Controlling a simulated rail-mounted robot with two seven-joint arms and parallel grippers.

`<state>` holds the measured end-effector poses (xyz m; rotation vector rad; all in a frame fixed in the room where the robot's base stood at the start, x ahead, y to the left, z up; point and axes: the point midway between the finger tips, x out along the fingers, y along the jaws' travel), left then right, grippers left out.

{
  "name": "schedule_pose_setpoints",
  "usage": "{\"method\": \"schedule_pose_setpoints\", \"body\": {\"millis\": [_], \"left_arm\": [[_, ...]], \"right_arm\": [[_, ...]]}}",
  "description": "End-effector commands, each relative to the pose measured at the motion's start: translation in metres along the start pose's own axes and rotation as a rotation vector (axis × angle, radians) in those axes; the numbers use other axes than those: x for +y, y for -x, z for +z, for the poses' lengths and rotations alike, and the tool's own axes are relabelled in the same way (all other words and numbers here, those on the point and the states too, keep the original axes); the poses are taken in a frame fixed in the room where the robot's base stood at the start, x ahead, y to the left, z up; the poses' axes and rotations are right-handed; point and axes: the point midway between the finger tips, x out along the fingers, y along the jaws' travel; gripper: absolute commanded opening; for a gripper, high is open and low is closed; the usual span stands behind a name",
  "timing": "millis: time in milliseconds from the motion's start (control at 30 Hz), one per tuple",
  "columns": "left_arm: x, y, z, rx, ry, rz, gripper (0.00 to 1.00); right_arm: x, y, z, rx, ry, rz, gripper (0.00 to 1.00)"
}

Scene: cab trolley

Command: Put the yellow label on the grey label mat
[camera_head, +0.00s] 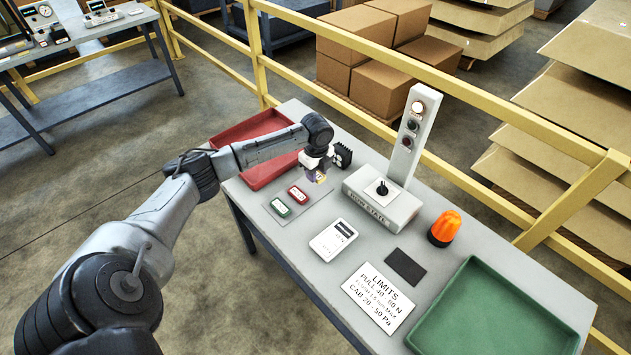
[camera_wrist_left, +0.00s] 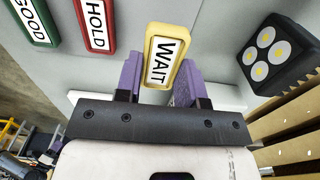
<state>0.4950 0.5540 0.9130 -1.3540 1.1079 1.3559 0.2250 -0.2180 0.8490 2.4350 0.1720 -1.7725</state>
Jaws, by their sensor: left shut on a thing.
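The yellow label (camera_wrist_left: 165,57), marked WAIT, is between the purple-padded fingers of my left gripper (camera_wrist_left: 160,85), which is shut on it. In the head view a bit of the yellow label (camera_head: 320,178) shows under my left gripper (camera_head: 316,172). I cannot tell whether it touches the surface below. A thin grey mat (camera_head: 308,207) lies there, with a green label (camera_head: 280,208) and a red label (camera_head: 298,195) on it. A separate dark grey square mat (camera_head: 405,266) lies bare farther right, beside the LIMITS card. My right gripper is out of view.
A grey control box with an upright lamp post (camera_head: 384,204) stands right of my gripper. A red tray (camera_head: 262,150), white card device (camera_head: 333,240), LIMITS card (camera_head: 378,298), orange beacon (camera_head: 444,228) and green tray (camera_head: 500,315) share the table.

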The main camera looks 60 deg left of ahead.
Motion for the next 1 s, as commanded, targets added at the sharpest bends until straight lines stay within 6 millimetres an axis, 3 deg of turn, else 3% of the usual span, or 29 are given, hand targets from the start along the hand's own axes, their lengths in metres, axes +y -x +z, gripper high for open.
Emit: {"method": "schedule_pose_setpoints", "body": {"millis": [167, 500, 900, 933, 1000], "left_arm": [[0.001, -0.005, 0.002, 0.001, 0.0, 0.0, 0.14], [0.001, -0.042, 0.002, 0.0, 0.001, 0.001, 0.14], [0.001, -0.044, 0.002, 0.0, 0.0, 0.001, 0.14], [0.001, -0.044, 0.002, 0.0, -0.001, 0.0, 0.39], [0.001, -0.044, 0.002, 0.0, 0.0, 0.0, 0.46]], "right_arm": [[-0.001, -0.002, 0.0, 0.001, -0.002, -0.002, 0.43], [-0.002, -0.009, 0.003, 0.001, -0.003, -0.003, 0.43], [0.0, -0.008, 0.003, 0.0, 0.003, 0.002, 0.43], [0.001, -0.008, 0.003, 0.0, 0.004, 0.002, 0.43], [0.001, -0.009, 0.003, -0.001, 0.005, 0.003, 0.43]]}}
